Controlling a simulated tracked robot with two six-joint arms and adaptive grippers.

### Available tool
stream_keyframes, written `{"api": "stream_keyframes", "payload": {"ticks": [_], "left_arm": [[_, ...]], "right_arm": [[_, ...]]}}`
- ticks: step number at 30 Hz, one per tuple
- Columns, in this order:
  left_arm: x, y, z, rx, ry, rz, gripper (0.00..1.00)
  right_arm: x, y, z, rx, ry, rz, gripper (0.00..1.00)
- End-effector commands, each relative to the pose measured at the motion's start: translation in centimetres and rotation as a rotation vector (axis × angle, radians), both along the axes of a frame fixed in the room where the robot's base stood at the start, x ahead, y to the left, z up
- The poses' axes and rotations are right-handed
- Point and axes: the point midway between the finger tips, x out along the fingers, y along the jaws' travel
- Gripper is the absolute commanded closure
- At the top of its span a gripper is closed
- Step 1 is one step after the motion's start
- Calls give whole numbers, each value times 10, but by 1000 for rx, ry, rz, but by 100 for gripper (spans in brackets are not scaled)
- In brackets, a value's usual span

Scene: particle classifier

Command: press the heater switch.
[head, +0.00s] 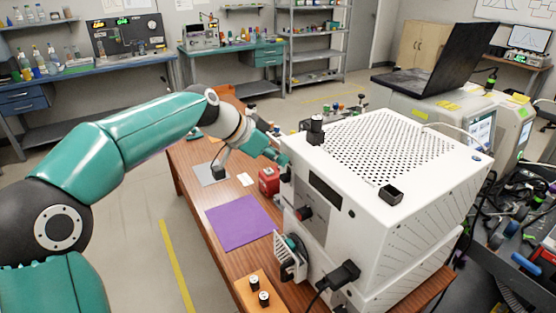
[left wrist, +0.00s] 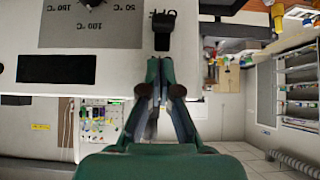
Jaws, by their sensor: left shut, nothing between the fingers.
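The heater switch (left wrist: 163,24) is a small black part on a white panel, at the top of the left wrist view, beside an upside-down "Off" marking. My left gripper (left wrist: 165,62) is shut and empty, its tips right at the switch's lower end in the picture. I cannot tell whether they touch it. In the head view my left gripper (head: 283,160) reaches the far left side of the white machine (head: 375,195), and the switch is hidden there. A grey plate with temperature markings (left wrist: 95,25) is left of the switch. My right gripper is out of view.
A black window (left wrist: 56,69) is in the panel. A wooden block with black pieces (head: 255,289) is at the near edge.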

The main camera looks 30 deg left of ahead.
Motion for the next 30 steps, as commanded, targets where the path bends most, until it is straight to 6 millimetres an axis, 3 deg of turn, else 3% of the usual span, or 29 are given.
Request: {"api": "stream_keyframes", "payload": {"ticks": [7,13,30], "left_arm": [[-35,22,41,2,-7,4,100],[-54,33,63,1,-5,4,100],[-61,36,71,1,-3,1,100]], "right_arm": [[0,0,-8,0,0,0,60],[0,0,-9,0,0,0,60],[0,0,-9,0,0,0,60]]}}
